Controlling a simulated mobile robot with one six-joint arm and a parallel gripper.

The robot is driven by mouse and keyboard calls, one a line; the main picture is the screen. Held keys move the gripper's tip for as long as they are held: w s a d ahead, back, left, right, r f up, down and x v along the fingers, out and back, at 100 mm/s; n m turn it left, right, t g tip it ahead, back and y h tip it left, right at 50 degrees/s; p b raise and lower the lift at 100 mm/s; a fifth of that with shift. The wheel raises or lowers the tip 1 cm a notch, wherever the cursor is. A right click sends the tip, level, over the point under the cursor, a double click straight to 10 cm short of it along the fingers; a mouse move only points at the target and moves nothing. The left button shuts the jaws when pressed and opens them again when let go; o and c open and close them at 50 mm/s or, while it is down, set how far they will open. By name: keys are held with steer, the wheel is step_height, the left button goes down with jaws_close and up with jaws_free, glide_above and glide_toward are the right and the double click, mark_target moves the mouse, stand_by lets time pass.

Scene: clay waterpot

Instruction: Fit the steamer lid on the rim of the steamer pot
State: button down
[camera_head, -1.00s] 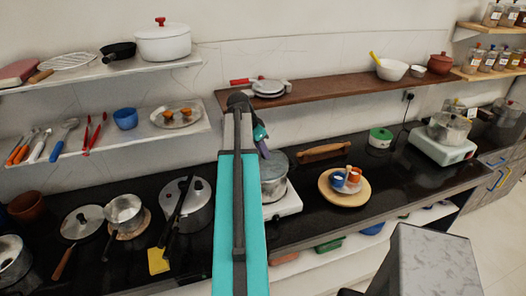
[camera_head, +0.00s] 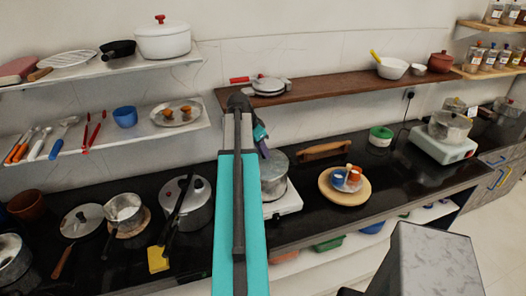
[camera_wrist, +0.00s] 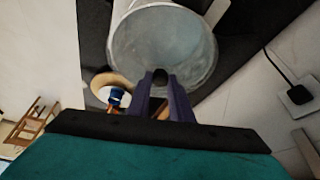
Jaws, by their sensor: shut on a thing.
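My gripper (camera_wrist: 160,84) is shut on the dark knob of the steamer lid (camera_wrist: 160,40), a round grey-blue disc with a pale rim in the wrist view. In the head view my gripper (camera_head: 262,146) shows just right of my teal arm, above the steamer pot (camera_head: 273,183). The pot is a silver metal vessel on a white stove, partly hidden by my arm. In the wrist view the lid covers most of what is beneath it. I cannot tell whether the lid touches the pot rim.
A round wooden board (camera_head: 330,195) with blue and orange cups stands right of the stove (camera_head: 287,203). A rolling pin (camera_head: 325,150) lies behind it. A pressure cooker (camera_head: 197,210) stands left of my arm. A brown shelf (camera_head: 325,90) runs above the counter.

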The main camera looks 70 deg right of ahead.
steer(key=shift+f, duration=0.3)
stand_by(0.5)
steer(key=c, duration=0.9)
jaws_free()
steer(key=shift+c, duration=0.2)
steer(key=shift+r, duration=0.15)
steer(key=shift+r+p, duration=1.4)
steer(key=shift+r, duration=1.7)
